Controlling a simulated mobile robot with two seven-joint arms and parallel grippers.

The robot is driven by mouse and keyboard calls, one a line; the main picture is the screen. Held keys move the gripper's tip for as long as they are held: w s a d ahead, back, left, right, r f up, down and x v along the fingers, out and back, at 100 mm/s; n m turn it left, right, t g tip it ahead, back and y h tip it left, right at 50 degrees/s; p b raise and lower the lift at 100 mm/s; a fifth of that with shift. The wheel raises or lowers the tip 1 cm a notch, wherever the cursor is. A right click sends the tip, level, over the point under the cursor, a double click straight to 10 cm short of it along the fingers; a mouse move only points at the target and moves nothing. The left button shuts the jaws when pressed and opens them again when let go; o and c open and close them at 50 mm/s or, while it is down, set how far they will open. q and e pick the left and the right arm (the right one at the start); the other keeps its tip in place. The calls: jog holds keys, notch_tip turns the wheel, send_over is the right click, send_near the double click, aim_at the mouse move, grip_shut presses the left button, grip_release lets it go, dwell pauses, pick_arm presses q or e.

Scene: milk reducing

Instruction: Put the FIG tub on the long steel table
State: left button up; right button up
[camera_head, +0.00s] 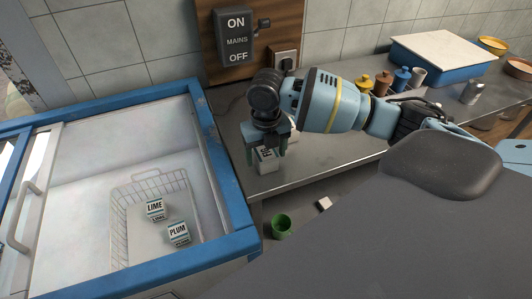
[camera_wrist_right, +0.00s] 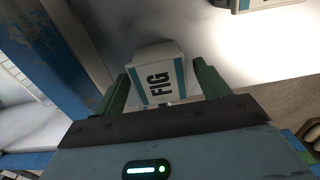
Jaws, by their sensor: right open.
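The FIG tub (camera_head: 266,160), white with a teal band, appears to stand on the left end of the long steel table (camera_head: 340,153), near the chest freezer. My right gripper (camera_head: 267,151) is over it, pointing down, with its green fingers open on either side. In the right wrist view the FIG tub (camera_wrist_right: 158,80) shows its black lettering between the two fingers of my right gripper (camera_wrist_right: 162,82). Gaps show beside the tub there. My left gripper is not in view.
The open freezer (camera_head: 225,185) holds a wire basket (camera_head: 124,215) with the LIME tub (camera_head: 155,209) and PLUM tub (camera_head: 178,232). Another pale tub (camera_head: 293,139) stands behind my right gripper. Coloured pots (camera_head: 382,84) and a blue crate (camera_head: 440,70) stand farther right. A green bin (camera_head: 282,227) is below.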

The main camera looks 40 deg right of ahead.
aim_at(266, 152)
notch_tip(266, 152, up, 12)
jog(key=shift+p, duration=0.35)
jog(key=shift+f, duration=0.15)
